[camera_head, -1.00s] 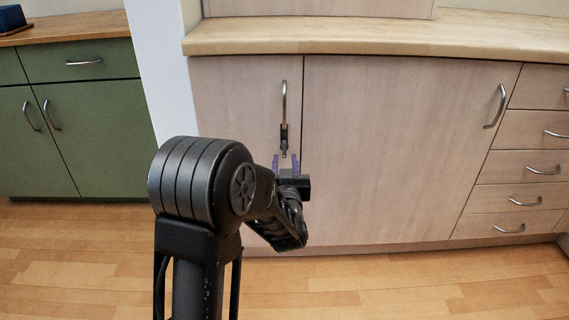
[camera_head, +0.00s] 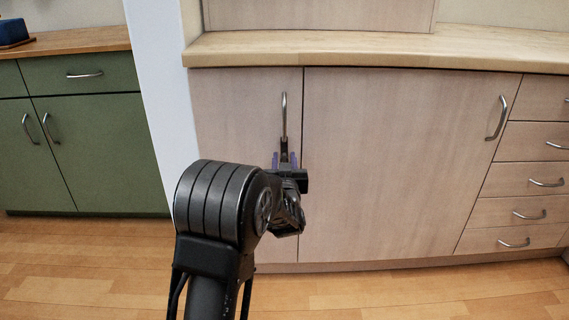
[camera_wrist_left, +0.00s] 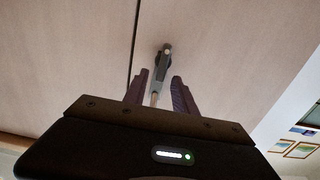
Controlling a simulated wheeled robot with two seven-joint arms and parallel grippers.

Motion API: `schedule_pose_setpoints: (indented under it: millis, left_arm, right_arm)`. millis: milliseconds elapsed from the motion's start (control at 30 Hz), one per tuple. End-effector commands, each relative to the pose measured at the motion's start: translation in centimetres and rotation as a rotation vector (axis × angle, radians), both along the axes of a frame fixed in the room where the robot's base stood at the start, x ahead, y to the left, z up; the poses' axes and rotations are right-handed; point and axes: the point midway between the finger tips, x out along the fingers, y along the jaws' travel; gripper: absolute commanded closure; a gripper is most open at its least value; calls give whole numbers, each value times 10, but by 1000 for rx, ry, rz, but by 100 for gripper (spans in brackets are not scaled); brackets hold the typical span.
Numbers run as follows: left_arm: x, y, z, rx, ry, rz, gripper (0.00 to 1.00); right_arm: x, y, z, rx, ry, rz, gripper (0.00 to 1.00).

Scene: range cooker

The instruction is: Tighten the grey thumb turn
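A slim metal handle (camera_head: 284,112) stands upright on the narrow pale door at left of centre. At its lower end is a small dark-grey fitting (camera_head: 284,146), apparently the grey thumb turn; the left wrist view shows it too (camera_wrist_left: 165,54), beyond the fingertips. My left gripper (camera_head: 284,157) is open, with its purple fingers apart just below and around the fitting's lower end in the head view. In the left wrist view, the fingers (camera_wrist_left: 158,84) stand either side of a metal rod. Whether either finger touches anything cannot be told. My right gripper is not in view.
A wooden worktop (camera_head: 380,52) overhangs the pale doors. A wide door with its own handle (camera_head: 497,118) and several drawers (camera_head: 530,182) lie to the right. A white wall end (camera_head: 160,95) separates them from green cabinets (camera_head: 100,150). The wooden floor in front is clear.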

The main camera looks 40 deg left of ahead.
Motion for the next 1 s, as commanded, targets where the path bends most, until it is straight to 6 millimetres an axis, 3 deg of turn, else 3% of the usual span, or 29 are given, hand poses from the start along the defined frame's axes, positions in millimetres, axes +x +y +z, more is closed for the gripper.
schedule_pose_setpoints:
  millis: [300,700,1000]
  left_arm:
    - [3,2,0,-1,1,0,67]
    - [3,2,0,-1,1,-1,100]
    - [3,2,0,-1,1,0,100]
  right_arm:
    - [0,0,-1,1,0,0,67]
    - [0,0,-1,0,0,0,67]
    - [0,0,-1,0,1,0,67]
